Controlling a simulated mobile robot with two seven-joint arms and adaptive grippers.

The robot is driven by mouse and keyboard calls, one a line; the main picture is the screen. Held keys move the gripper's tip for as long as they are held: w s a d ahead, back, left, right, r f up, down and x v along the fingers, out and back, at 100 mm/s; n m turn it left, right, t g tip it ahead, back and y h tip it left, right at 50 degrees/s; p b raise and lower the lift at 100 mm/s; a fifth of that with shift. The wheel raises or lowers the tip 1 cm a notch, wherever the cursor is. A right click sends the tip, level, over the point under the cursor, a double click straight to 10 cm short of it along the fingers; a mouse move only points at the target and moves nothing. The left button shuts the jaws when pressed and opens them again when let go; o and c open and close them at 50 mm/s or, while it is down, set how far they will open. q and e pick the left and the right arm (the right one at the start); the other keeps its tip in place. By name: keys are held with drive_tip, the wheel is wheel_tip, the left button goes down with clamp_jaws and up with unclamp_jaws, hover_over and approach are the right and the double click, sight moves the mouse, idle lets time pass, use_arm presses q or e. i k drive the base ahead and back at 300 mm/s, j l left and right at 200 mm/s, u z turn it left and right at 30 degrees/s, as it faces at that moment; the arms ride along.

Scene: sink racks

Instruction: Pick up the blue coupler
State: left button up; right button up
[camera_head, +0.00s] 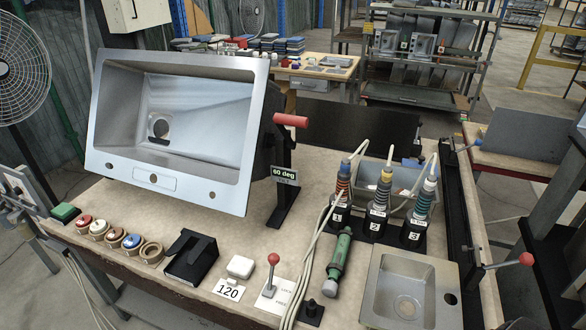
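A small round piece with a blue top (131,241) sits in a tan ring in the row at the table's front left; it may be the blue coupler, but it is too small to be sure. Beside it in the row are a red-topped piece (84,220), other round pieces and an empty-looking tan ring (151,251). Neither of my grippers shows in the head view.
A tilted steel sink (170,185) stands behind the row.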

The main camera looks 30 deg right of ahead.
sight(345, 166)
drive_tip(key=z, duration=1.35)
